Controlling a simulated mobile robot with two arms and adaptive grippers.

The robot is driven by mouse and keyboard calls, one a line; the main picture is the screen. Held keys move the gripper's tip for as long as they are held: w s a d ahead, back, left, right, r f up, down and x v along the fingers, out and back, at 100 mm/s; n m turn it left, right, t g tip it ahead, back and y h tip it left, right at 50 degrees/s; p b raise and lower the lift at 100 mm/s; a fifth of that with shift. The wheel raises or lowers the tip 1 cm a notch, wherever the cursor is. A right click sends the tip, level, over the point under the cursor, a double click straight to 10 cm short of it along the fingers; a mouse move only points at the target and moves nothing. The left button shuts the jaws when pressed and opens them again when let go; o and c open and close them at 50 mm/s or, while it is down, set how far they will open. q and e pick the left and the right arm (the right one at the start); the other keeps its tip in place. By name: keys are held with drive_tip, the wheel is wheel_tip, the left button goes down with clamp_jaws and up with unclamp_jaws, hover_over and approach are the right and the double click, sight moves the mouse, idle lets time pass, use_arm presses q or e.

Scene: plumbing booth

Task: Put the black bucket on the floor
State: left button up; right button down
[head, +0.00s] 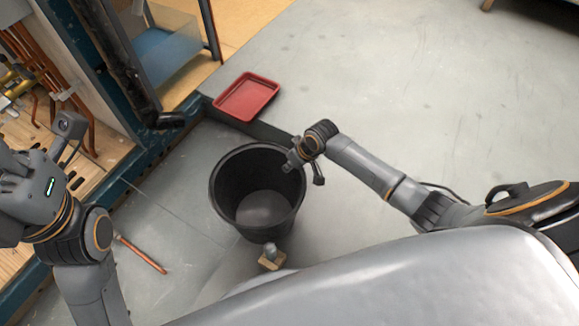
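The black bucket (230,180) stands upright in the middle of the head view, its open top facing me and its inside empty. It appears to rest on the grey floor, though its underside is hidden. My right gripper (305,173) is at the bucket's right rim. Its fingers look spread, one over the rim's inner side and one outside; whether either touches is unclear. My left arm is at the left edge, well away from the bucket. I cannot make out its gripper's fingers.
A red tray (246,97) lies behind the bucket. A small wooden block (272,261) with a grey piece is just in front of it. A copper pipe (141,254) lies at left, near the wooden booth with pipes (50,75).

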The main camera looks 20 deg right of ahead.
drive_tip(key=c, duration=2)
unclamp_jaws()
drive_tip(key=shift+f, duration=0.15)
drive_tip(key=o, duration=0.5)
